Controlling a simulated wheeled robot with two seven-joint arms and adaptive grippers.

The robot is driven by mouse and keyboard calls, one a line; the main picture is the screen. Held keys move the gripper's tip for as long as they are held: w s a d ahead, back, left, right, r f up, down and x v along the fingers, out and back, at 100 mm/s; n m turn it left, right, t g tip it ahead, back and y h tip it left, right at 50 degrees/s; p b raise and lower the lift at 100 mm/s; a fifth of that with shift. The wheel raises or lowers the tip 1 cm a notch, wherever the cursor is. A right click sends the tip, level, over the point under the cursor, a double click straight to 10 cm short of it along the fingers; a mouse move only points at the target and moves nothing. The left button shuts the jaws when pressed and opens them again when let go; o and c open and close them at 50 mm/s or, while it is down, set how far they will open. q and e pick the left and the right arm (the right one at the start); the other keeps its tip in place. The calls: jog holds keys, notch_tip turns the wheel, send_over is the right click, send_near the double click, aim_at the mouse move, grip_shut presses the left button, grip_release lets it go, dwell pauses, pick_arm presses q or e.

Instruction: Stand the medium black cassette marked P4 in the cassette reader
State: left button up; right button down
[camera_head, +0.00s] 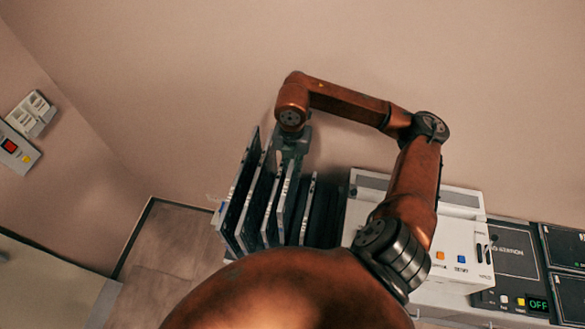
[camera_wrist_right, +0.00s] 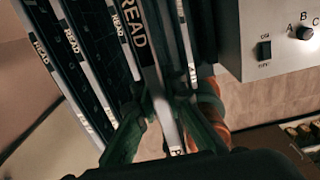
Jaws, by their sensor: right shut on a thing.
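My right gripper (camera_head: 291,148) comes down from above at the top of a row of upright black cassettes. It is shut on one black cassette (camera_head: 287,196) with a pale edge strip. In the right wrist view the green fingers close on both sides of this cassette's pale edge (camera_wrist_right: 166,118). A "P" shows at the near end of its label, but the number is cut off. The held cassette is still among the others, slightly tilted in the picture. A white unit (camera_head: 462,235) with orange and blue buttons stands to the right; I cannot tell whether it is the cassette reader. My left gripper is not in view.
Other cassettes (camera_head: 236,195) stand close on the left, with READ labels in the wrist view, and another (camera_head: 308,207) on the right. A white box (camera_wrist_right: 268,35) with a switch and knob is near. An ID station (camera_head: 512,250) is at far right. A wall is behind.

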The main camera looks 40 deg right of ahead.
jog(key=shift+r, duration=0.1)
jog(key=shift+r+p, duration=2.45)
jog(key=shift+r, duration=2)
